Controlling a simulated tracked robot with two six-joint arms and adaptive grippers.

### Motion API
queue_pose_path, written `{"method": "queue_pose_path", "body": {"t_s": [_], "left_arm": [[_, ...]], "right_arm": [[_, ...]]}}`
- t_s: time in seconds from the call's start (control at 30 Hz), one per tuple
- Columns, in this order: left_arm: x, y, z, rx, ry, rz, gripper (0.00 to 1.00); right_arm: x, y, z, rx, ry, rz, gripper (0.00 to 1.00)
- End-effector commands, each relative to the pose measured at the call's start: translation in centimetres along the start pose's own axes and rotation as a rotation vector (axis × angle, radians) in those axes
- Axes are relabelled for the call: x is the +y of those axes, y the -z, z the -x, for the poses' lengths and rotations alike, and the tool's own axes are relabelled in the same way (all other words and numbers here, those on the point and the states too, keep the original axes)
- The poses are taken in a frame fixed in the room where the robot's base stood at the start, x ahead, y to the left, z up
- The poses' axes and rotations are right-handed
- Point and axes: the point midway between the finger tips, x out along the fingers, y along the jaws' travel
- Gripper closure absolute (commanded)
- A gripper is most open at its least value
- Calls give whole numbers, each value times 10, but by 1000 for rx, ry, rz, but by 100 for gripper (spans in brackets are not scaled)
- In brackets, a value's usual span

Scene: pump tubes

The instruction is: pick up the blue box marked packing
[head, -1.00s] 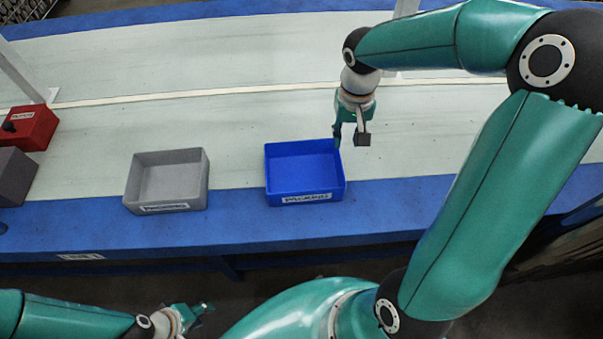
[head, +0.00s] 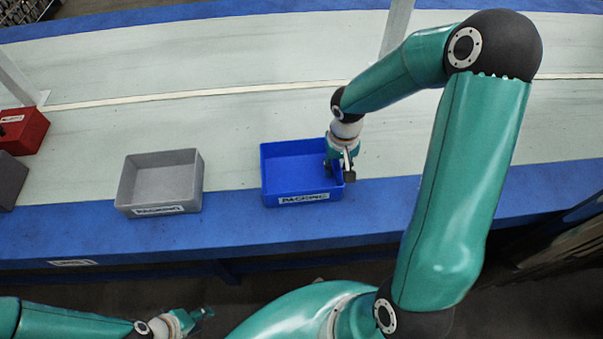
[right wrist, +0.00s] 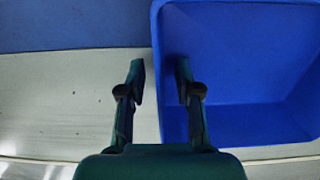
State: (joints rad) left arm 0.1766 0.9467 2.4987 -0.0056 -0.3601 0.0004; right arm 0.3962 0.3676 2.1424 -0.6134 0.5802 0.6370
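The blue box (head: 290,160) marked packing is an open, empty bin at the near edge of the conveyor. Its white label (head: 304,198) faces me. My right gripper (head: 341,178) is at the box's right wall. In the right wrist view the right gripper (right wrist: 160,75) is open, with one finger over the inside of the blue box (right wrist: 245,60) and the other outside, so the wall lies between them. I cannot tell whether the fingers touch it. My left gripper (head: 203,314) is low at the bottom left, away from the box; its fingers are too small to judge.
A grey box (head: 160,180) with a label stands to the left of the blue box. A red box (head: 22,130) and a dark box (head: 10,180) are at the far left. The belt (head: 235,125) behind the boxes is clear. A blue rail (head: 250,232) runs along the front.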

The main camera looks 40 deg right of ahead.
Motion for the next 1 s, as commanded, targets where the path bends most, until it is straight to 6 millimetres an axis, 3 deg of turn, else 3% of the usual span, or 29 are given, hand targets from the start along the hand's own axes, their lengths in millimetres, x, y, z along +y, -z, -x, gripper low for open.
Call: {"method": "queue_pose_path", "body": {"t_s": [0.23,0.43,1.0], "left_arm": [[0,0,0,0,0,0,60],[0,0,0,0,0,0,60],[0,0,1,0,0,0,60]], "right_arm": [[0,0,-2,0,0,1,67],[0,0,-2,0,0,1,100],[0,1,2,2,0,1,100]]}}
